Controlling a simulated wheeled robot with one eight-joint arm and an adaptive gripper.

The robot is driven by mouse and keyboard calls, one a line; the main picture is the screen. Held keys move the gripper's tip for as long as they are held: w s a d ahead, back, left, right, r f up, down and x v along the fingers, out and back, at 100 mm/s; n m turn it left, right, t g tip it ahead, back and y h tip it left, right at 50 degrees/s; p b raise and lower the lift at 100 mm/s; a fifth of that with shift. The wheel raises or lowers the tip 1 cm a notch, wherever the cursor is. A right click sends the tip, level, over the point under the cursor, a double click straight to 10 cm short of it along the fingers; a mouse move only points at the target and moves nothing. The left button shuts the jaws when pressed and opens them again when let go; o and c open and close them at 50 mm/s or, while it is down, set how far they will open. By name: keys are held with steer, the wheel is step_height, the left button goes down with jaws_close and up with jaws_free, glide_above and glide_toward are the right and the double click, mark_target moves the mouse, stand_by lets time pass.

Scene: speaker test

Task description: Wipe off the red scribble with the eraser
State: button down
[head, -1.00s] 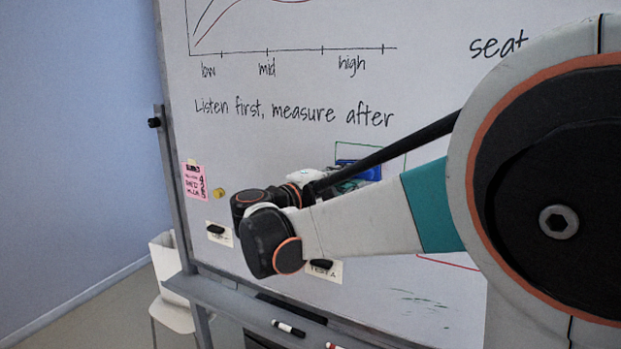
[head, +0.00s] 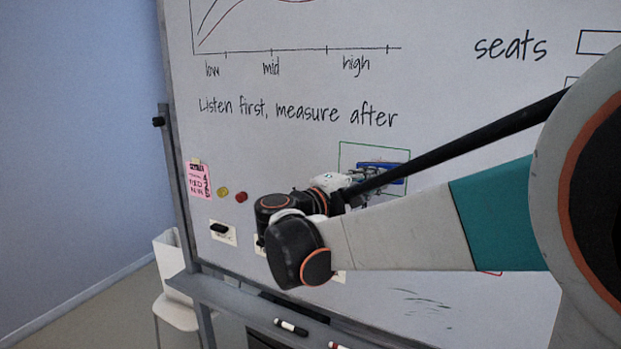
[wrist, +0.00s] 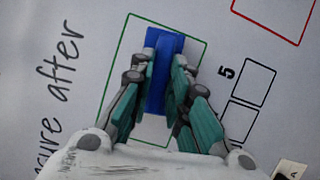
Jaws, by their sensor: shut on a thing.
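The blue eraser (wrist: 163,70) lies against the whiteboard inside a drawn green rectangle (wrist: 150,17). My gripper (wrist: 166,58) is shut on it, with a finger along each long side. In the head view the eraser (head: 396,167) shows in blue beside my gripper (head: 374,180), partly covered by my arm. No red scribble shows inside the visible part of the green rectangle. Part of a red outlined box (wrist: 273,20) shows at the upper right of the wrist view. In the head view only a scrap of red line (head: 490,273) shows below my arm; the rest is hidden.
The whiteboard (head: 300,150) carries writing and a graph. A yellow magnet (head: 222,191), a red magnet (head: 241,197) and a pink note (head: 199,181) are at the left. Markers (head: 291,327) lie on the tray below. A white bin (head: 175,280) stands beyond the frame.

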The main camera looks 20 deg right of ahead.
steer(key=shift+s+d, duration=1)
steer(key=shift+s, duration=0.2)
steer(key=w+a+b, duration=0.1)
steer(key=w+a, duration=0.3)
steer(key=w, duration=0.2)
steer(key=shift+a, duration=0.25)
steer(key=shift+s+a, duration=0.1)
steer(key=shift+s+a, duration=0.9)
steer(key=shift+a, duration=0.25)
steer(key=shift+s+a, duration=0.9)
steer(key=shift+a, duration=0.2)
steer(key=shift+s+a, duration=1)
steer(key=shift+a, duration=0.15)
